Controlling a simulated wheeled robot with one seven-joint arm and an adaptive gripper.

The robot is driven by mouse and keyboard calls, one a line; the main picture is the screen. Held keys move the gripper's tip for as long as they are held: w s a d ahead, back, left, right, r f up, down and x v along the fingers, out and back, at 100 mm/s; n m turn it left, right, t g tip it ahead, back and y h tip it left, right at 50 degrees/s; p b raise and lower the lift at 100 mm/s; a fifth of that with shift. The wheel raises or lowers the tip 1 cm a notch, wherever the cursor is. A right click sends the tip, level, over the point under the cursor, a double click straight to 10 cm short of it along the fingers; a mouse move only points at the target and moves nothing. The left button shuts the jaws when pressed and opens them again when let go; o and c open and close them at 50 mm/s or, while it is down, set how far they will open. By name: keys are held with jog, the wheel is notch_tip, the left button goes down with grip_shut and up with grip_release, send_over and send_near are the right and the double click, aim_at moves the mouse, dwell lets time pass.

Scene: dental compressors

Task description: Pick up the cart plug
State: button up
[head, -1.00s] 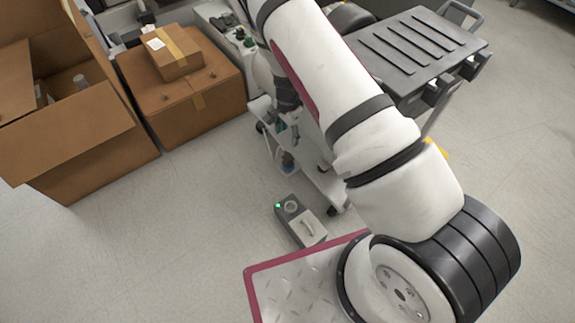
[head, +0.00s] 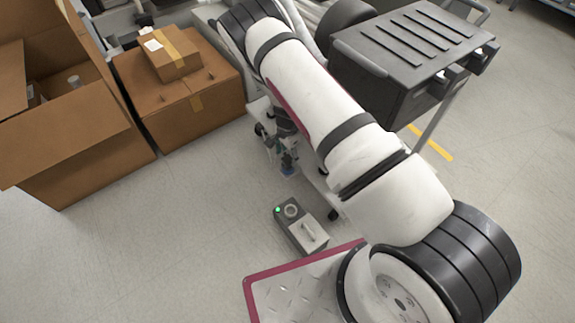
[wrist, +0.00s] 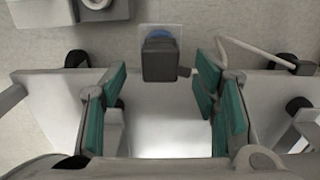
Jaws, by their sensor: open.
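A dark grey block (wrist: 159,62) with a blue part behind it shows at the top middle of the wrist view, against a small white plate. It looks like the cart plug. My gripper (wrist: 162,82) is open, with its teal-padded fingers on the left and right of the block and a gap on each side. In the head view my gripper (head: 278,142) is low beside the cart, just above a small blue spot (head: 288,170). The plug itself is hard to make out there.
The black-topped cart (head: 408,50) is at the right. Cardboard boxes (head: 185,100) stand at the left. A pale cable (wrist: 250,48) runs right of the block.

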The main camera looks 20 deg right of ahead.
aim_at(288, 159)
notch_tip(288, 159, down, 4)
jog(key=shift+r+b, duration=0.25)
jog(key=shift+b, duration=0.45)
jog(key=c, duration=1.3)
jog(key=shift+r, duration=0.15)
